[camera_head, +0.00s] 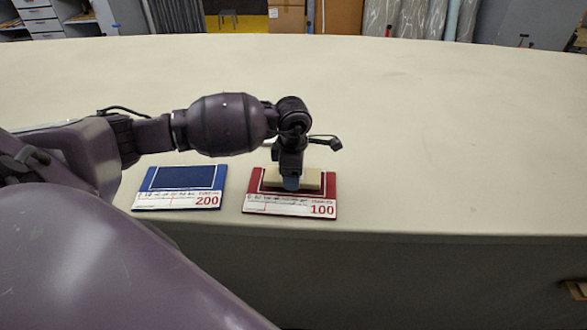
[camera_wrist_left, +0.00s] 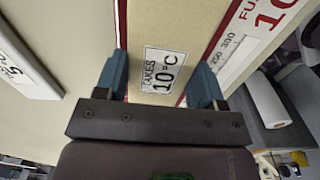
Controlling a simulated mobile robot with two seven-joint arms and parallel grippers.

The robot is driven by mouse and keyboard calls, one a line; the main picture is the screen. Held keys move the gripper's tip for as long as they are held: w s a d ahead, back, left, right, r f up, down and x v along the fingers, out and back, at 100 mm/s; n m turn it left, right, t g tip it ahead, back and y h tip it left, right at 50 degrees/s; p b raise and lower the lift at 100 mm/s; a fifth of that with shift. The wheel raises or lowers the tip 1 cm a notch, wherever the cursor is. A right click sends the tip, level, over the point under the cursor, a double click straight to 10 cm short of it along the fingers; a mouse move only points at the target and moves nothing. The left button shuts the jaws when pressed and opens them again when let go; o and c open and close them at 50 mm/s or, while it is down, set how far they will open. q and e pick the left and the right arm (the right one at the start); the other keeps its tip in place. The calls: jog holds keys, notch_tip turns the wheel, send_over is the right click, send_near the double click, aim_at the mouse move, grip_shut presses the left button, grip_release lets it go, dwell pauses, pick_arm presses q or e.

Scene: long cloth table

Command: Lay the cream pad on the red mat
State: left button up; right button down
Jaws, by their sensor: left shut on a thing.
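The cream pad (camera_head: 311,180) is a pale block over the upper part of the red mat (camera_head: 254,187), which carries a white strip marked 100. My left gripper (camera_head: 290,183) points down and is shut on the pad. In the left wrist view its two blue-grey fingers (camera_wrist_left: 160,76) sit on either side of the pad (camera_wrist_left: 150,25), around a label reading 10°C. The red mat's printed strip (camera_wrist_left: 258,35) shows beside the pad there. I cannot tell whether the pad's underside rests on the mat. My right gripper is out of view.
A blue mat (camera_head: 186,178) marked 200 lies to the left of the red mat. Both are close to the front edge of the long cream table (camera_head: 440,140). The table is clear behind and to the right. Cabinets and boxes stand beyond it.

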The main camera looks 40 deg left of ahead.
pick_arm(q)
jog(key=shift+f, duration=0.35)
dwell(0.7)
jog(key=o, duration=1)
notch_tip(320, 180, up, 11)
jog(key=shift+s+f, duration=0.1)
